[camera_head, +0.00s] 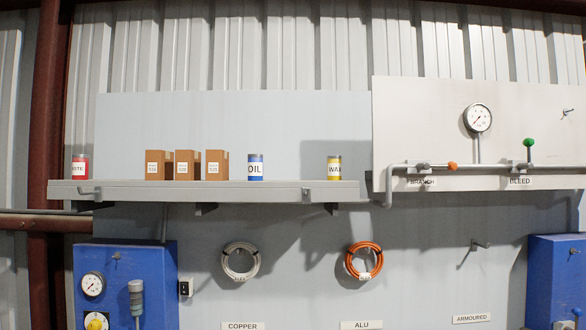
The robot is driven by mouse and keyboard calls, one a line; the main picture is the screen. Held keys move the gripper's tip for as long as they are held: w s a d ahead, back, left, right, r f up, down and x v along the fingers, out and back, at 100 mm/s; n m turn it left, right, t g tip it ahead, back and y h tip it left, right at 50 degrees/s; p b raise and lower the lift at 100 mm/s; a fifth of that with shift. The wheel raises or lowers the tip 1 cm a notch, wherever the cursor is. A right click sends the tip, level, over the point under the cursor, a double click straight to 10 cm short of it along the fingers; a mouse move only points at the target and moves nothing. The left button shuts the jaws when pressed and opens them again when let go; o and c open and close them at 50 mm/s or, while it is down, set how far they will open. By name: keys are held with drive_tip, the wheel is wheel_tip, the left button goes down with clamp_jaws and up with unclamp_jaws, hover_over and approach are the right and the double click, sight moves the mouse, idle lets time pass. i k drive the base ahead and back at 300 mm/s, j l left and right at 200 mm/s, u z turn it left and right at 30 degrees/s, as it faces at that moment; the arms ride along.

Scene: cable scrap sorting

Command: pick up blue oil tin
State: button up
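The blue oil tin (255,168) stands upright on the grey wall shelf (230,193), right of the middle of the shelf. It is a small cylinder with a white band lettered "OIL" and blue above and below it. Nothing hides it in the head view. My gripper is not in this view.
Brown boxes (187,165) stand left of the tin, a red tin (80,168) at the far left. A yellow wax tin (334,168) stands to the right, with bare shelf between. Cable coils (240,262) hang below. Pipework (440,168) with a gauge is at right.

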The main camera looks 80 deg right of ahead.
sight(255, 160)
drive_tip(key=z, duration=2.1)
drive_tip(key=i, duration=0.15)
drive_tip(key=z, duration=0.05)
